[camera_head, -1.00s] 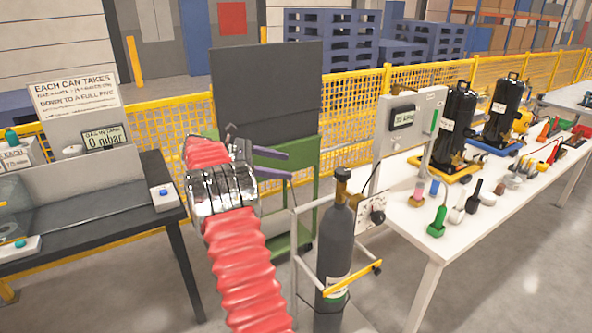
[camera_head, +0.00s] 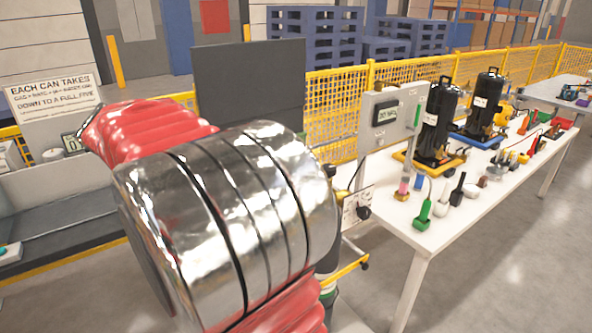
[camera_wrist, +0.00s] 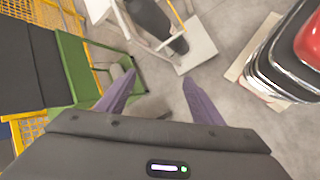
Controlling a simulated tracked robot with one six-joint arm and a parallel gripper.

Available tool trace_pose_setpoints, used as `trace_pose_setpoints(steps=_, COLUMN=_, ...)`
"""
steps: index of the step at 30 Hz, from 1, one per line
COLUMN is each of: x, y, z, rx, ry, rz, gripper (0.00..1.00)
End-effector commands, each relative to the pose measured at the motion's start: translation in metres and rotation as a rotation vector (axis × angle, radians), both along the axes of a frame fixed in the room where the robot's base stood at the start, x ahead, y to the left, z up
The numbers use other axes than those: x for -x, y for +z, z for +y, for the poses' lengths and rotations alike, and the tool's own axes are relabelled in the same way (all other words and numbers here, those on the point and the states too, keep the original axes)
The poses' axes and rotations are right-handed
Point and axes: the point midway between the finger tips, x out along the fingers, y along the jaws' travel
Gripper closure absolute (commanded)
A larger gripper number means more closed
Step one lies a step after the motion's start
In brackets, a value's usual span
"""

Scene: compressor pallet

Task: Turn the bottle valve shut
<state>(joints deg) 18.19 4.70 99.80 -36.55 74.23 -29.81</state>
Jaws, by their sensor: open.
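The dark gas bottle (camera_head: 327,262) stands upright in its trolley and is mostly hidden behind my arm in the head view. A small brown-gold bit of its valve (camera_head: 329,171) shows at the arm's edge. In the wrist view the bottle (camera_wrist: 150,18) shows at the top, beyond the fingertips, with its valve out of frame. My gripper (camera_wrist: 154,84) is open, its two purple fingers wide apart with nothing between them. It is apart from the bottle. The head view does not show the fingers.
The trolley's yellow bar (camera_head: 345,274) sticks out beside the bottle. A white table (camera_head: 430,240) with a grey meter box (camera_head: 388,113) and black canisters stands to the right. A green cart (camera_wrist: 70,65) with a dark panel (camera_head: 250,85) is close by. Grey floor lies below the fingers.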

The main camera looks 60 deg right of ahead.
Motion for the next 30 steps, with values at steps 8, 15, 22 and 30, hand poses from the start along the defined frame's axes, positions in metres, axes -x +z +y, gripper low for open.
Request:
trace_pose_setpoints(steps=8, x=0.027, y=-0.002, z=0.082, rx=-0.123, ry=-0.016, rz=-0.206, gripper=0.39)
trace_pose_setpoints(steps=15, x=0.055, y=-0.012, z=0.147, rx=-0.251, ry=-0.048, rz=-0.368, gripper=0.39)
trace_pose_setpoints(steps=22, x=0.086, y=-0.026, z=0.204, rx=-0.387, ry=-0.095, rz=-0.505, gripper=0.39)
trace_pose_setpoints(steps=30, x=0.123, y=-0.048, z=0.262, rx=-0.560, ry=-0.165, rz=-0.643, gripper=0.39)
